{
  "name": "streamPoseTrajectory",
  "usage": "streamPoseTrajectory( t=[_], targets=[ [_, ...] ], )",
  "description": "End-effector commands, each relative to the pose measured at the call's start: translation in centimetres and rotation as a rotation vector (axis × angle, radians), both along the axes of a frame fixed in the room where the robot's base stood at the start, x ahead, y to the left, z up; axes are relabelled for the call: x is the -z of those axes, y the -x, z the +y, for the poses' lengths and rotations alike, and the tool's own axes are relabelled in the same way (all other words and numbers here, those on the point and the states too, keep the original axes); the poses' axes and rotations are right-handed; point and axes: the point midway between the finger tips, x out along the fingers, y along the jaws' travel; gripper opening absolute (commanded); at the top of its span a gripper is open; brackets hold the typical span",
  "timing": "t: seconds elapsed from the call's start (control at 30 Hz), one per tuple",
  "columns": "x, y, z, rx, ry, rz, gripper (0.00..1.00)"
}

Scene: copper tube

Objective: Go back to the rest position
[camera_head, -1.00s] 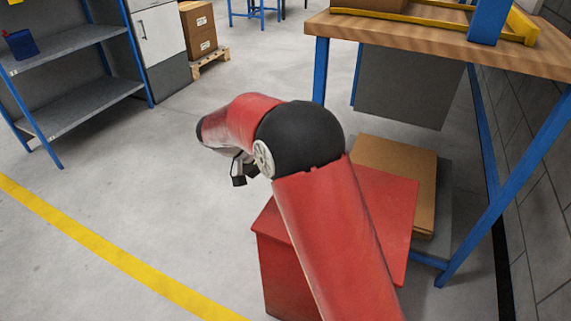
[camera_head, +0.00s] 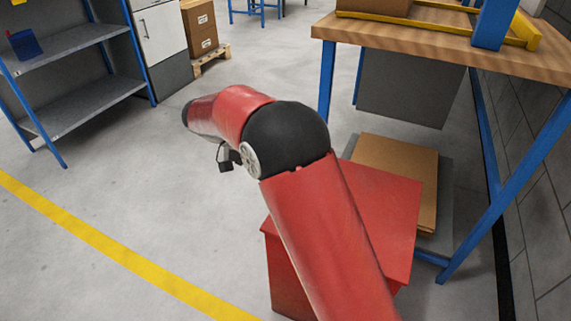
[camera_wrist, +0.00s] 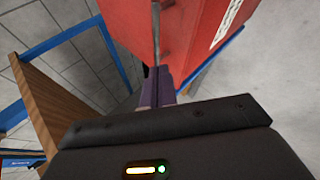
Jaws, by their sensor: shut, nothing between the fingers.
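My gripper (camera_wrist: 158,88) shows in the wrist view with its dark purple fingers together and nothing visible between them. It points past a red surface toward the grey floor. In the head view my red arm reaches forward and bends left at its black joint, above open floor to the left of the workbench (camera_head: 440,48). The gripper's fingertips cannot be made out in that view. No copper tube shows in either view.
The workbench has blue legs and a yellow frame (camera_head: 455,28) on top. Brown cardboard (camera_head: 395,170) lies beneath it. A shelf (camera_head: 85,105) stands at left, with a blue bin (camera_head: 25,45). Boxes (camera_head: 200,28) stand behind. Floor (camera_head: 130,190) at left is clear.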

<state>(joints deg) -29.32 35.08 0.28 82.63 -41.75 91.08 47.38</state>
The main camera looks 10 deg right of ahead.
Motion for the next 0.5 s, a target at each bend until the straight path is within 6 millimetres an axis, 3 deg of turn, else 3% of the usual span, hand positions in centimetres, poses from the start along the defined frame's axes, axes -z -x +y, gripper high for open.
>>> streamPoseTrajectory(
  t=[0.03, 0.2, 0.5],
  targets=[
    [-0.3, -0.2, 1.3, -0.004, -0.001, -0.003, 0.0],
    [-1.1, -0.5, 4.1, -0.003, -0.001, -0.004, 0.0],
    [-1.8, -0.7, 5.6, -0.002, -0.004, -0.003, 0.0]
  ],
)
